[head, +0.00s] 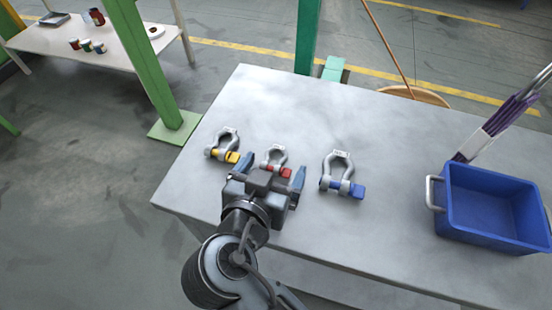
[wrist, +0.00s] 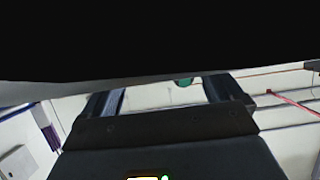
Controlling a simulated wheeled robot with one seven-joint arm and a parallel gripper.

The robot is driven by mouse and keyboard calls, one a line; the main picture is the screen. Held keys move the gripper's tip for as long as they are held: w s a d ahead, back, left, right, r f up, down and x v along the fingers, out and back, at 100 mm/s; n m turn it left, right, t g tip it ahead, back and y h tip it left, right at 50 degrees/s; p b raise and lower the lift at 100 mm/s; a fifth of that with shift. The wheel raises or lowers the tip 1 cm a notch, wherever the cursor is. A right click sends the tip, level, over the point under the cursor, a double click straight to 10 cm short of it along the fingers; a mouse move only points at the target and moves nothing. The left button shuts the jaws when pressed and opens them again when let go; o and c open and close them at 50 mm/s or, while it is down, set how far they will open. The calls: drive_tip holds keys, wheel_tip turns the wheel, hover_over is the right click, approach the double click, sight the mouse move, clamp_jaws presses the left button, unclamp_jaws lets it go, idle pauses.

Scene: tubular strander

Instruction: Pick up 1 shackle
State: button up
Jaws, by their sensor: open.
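Three grey metal shackles lie on the grey table (head: 420,135) in the head view. One with a yellow pin end (head: 222,140) is at the left, one with a red pin end (head: 276,154) in the middle, and one with a blue pin end (head: 341,162) at the right. My gripper (head: 273,168) is open with its blue-padded fingers apart, at the near side of the red-pinned shackle, overlapping it in the picture. I cannot tell its height or whether it touches. The wrist view shows the open fingers (wrist: 164,95) but no clear shackle; black fills its top.
A blue bin (head: 490,205) with a light handle stands at the table's right, a purple-wrapped bundle (head: 497,126) beside it. Green posts (head: 145,65) rise behind the table's left side. A white side table (head: 90,40) with small cans is far left. The table's middle is clear.

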drive_tip(key=shift+w, duration=0.15)
drive_tip(key=c, duration=1.3)
drive_tip(key=shift+o, duration=0.2)
